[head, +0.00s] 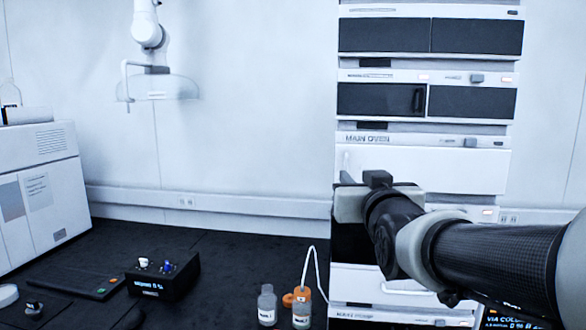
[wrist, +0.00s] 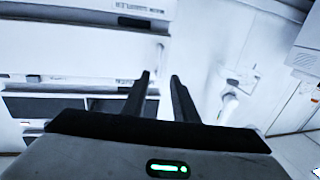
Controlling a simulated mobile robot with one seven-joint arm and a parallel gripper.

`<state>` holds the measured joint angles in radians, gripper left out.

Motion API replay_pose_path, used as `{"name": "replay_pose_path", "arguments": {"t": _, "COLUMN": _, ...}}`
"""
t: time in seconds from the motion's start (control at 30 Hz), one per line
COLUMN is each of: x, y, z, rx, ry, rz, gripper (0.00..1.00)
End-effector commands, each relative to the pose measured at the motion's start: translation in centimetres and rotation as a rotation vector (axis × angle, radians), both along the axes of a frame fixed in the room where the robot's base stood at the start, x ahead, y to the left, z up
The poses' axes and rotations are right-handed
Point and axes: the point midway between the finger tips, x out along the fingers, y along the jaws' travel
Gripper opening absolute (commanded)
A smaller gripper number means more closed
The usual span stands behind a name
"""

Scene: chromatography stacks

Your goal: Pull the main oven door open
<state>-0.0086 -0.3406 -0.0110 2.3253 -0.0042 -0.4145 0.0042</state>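The main oven stands in the stack at the right of the head view, with its name label (head: 367,139) above a plain white door (head: 450,170). The door looks shut. A pale upright handle (head: 346,160) shows at the door's left edge. In the wrist view the white door (wrist: 80,52) fills the left side, and the pale handle (wrist: 160,53) appears just beyond and between my fingertips. My gripper (wrist: 160,76) is open, its two dark fingers apart with nothing between them.
Bottles (head: 267,305) and an orange cap with a white tube stand on the black bench (head: 220,260) left of the stack. A black box (head: 163,277) is further left. Another white arm (head: 148,35) hangs at the wall.

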Motion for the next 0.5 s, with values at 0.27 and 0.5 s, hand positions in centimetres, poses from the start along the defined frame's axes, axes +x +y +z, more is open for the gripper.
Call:
{"name": "replay_pose_path", "arguments": {"t": 0.27, "x": 5.5, "y": 0.0, "z": 0.0, "rx": 0.000, "ry": 0.003, "rz": 0.000, "gripper": 0.26}}
{"name": "replay_pose_path", "arguments": {"t": 0.5, "x": 7.4, "y": 0.0, "z": 0.0, "rx": 0.000, "ry": 0.001, "rz": 0.000, "gripper": 0.26}}
